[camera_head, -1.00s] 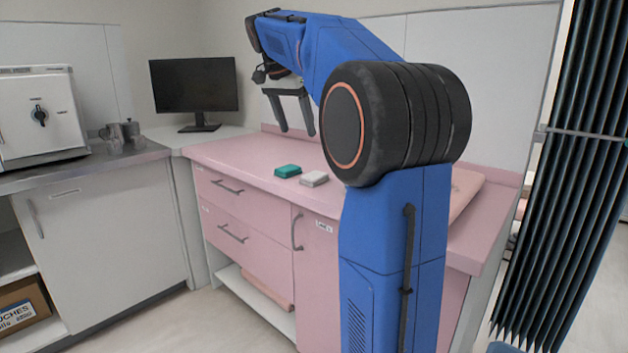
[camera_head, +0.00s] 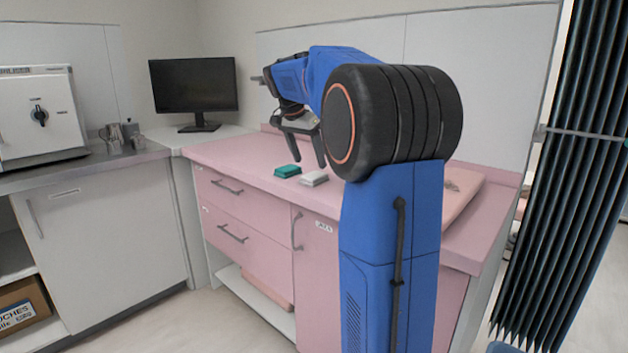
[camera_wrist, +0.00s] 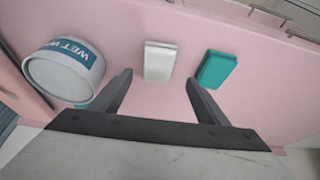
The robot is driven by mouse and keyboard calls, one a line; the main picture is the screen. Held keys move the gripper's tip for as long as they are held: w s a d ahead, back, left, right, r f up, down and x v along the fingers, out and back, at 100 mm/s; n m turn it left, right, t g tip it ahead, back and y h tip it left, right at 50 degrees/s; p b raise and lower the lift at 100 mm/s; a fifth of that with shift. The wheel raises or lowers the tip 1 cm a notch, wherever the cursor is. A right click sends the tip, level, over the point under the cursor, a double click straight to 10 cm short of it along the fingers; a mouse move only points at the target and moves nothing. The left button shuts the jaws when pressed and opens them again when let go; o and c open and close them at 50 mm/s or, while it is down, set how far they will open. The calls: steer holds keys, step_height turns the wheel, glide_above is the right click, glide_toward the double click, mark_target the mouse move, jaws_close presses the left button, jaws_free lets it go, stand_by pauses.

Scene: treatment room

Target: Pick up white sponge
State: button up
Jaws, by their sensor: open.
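The white sponge (camera_head: 314,178) lies on the pink counter (camera_head: 232,152), to the right of a teal sponge (camera_head: 287,171) in the head view. In the wrist view the white sponge (camera_wrist: 159,61) is ahead of my gripper (camera_wrist: 158,82), roughly between the lines of its two fingers. The teal sponge (camera_wrist: 216,69) is a little to its right there, just beyond the right finger. In the head view my gripper (camera_head: 301,161) is above the counter near both sponges. Its fingers are spread and hold nothing.
A round tub labelled as wet wipes (camera_wrist: 64,70) stands left of the white sponge in the wrist view. A monitor (camera_head: 194,85) stands at the back left, and metal cups (camera_head: 122,135) sit on the grey counter. The pink counter around the sponges is mostly clear.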

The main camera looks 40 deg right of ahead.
mark_target(314, 175)
steer(key=shift+a+x, duration=0.1)
steer(key=shift+x, duration=1.25)
steer(key=shift+a+x, duration=0.15)
steer(key=shift+x, duration=1.15)
steer(key=shift+s+f, duration=0.1)
steer(key=shift+s, duration=0.15)
steer(key=c, duration=1.1)
